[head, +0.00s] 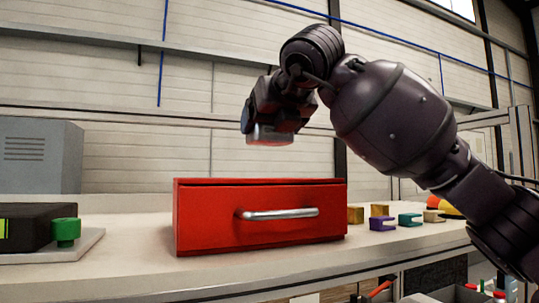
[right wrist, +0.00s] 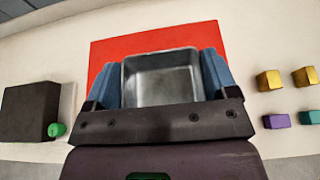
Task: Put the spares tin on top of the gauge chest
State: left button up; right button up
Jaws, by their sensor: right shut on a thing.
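The spares tin (right wrist: 162,77) is a small grey metal open box, held between the blue fingers of my right gripper (right wrist: 165,72) in the right wrist view. In the head view my right gripper (head: 268,122) points down, with the tin (head: 270,138) at its lower end. The gauge chest (head: 205,222) is a red box with a shut drawer and a silver handle. The tin is above the chest, with a clear gap between them. In the right wrist view the chest's red top (right wrist: 106,48) shows behind the tin, partly hidden. My left gripper is out of view.
Left of the chest are a dark box (head: 35,226) and a green knob (head: 66,230) on a pale plate, with a grey vented cabinet (head: 40,155) behind. To the right lie small yellow, purple (head: 382,223) and teal (head: 410,219) pieces. The bench directly before the chest is clear.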

jog(key=shift+d+f, duration=0.1)
jog(key=shift+f, duration=2.75)
jog(key=shift+f, duration=0.2)
jog(key=o, duration=0.8)
jog(key=shift+r, duration=0.1)
